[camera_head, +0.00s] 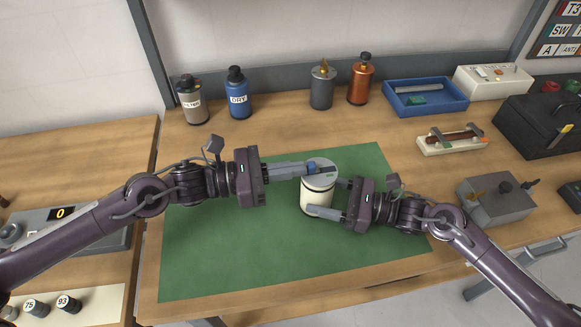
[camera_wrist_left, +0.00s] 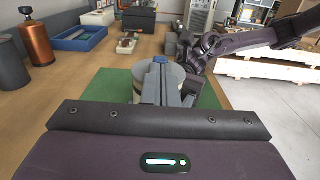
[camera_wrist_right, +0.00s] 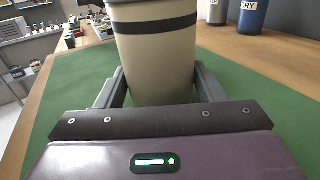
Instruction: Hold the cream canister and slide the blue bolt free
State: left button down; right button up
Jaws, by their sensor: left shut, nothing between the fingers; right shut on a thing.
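The cream canister (camera_head: 317,203) stands upright on the green mat (camera_head: 225,248), with a dark band and a grey lid. The blue bolt (camera_head: 311,165) is a small blue piece on the lid; it also shows in the left wrist view (camera_wrist_left: 160,60). My left gripper (camera_head: 303,169) is shut and empty, its fingertips over the lid at the bolt; whether they touch it I cannot tell. My right gripper (camera_head: 327,197) is shut on the canister's body, one finger on each side, as the right wrist view (camera_wrist_right: 157,78) shows.
A grey-and-cream bottle (camera_head: 193,103), a blue bottle (camera_head: 238,96), a dark grey canister (camera_head: 322,88) and a copper bottle (camera_head: 360,82) stand behind the mat. A blue tray (camera_head: 425,108) and a grey box (camera_head: 495,203) lie to the right. The mat's left part is clear.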

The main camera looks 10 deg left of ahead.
aim_at(312, 164)
pick_arm(q)
jog(key=x, duration=0.4)
pick_arm(e)
jog(key=shift+s, duration=0.1)
jog(key=shift+a, duration=0.1)
pick_arm(q)
jog(key=v, duration=1.4)
jog(key=shift+a, duration=0.1)
pick_arm(e)
jog(key=o, duration=1.3)
jog(key=shift+d, duration=0.2)
